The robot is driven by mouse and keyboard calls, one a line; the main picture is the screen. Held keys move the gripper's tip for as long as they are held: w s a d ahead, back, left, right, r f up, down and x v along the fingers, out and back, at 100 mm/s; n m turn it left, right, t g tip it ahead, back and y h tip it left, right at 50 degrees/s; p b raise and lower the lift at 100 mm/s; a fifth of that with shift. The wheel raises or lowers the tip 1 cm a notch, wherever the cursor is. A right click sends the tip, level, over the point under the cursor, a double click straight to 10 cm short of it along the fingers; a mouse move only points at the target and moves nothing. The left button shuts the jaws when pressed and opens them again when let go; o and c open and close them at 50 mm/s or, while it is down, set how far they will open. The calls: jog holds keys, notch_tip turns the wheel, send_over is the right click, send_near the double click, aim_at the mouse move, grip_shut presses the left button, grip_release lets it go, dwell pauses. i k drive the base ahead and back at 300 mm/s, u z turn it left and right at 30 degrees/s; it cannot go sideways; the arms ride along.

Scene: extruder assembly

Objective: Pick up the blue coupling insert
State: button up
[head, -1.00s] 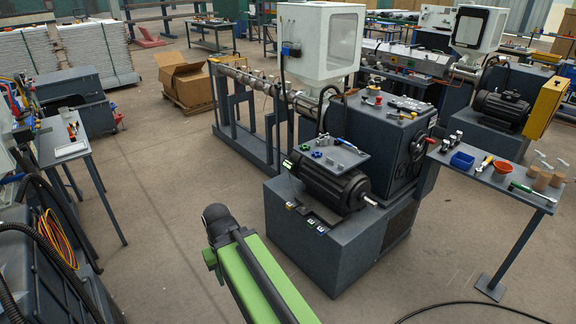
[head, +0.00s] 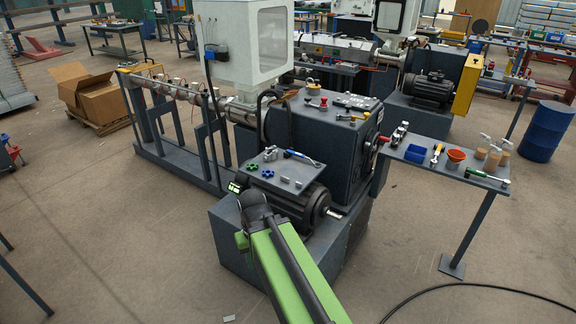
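Two small star-shaped pieces lie on the grey plate (head: 277,187) above the motor. The left one looks green (head: 252,167). The one beside it looks blue, likely the blue coupling insert (head: 267,173), though its colour is hard to tell at this size. Small grey metal pieces (head: 284,179) and a blue-handled wrench (head: 301,157) lie on the same plate. My green arm reaches up from the bottom, its dark end joint just in front of the plate's near left side in the picture.
The dark motor (head: 300,205) sits under the plate, beside the large gearbox housing (head: 330,145). A black cable (head: 470,288) lies on the floor. The floor at left is mostly open.

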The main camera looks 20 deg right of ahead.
aim_at(268, 174)
jog(key=z, duration=0.15)
jog(key=i, duration=0.85)
jog(key=u, duration=0.65)
jog(key=i, duration=0.6)
jog(key=u, duration=0.55)
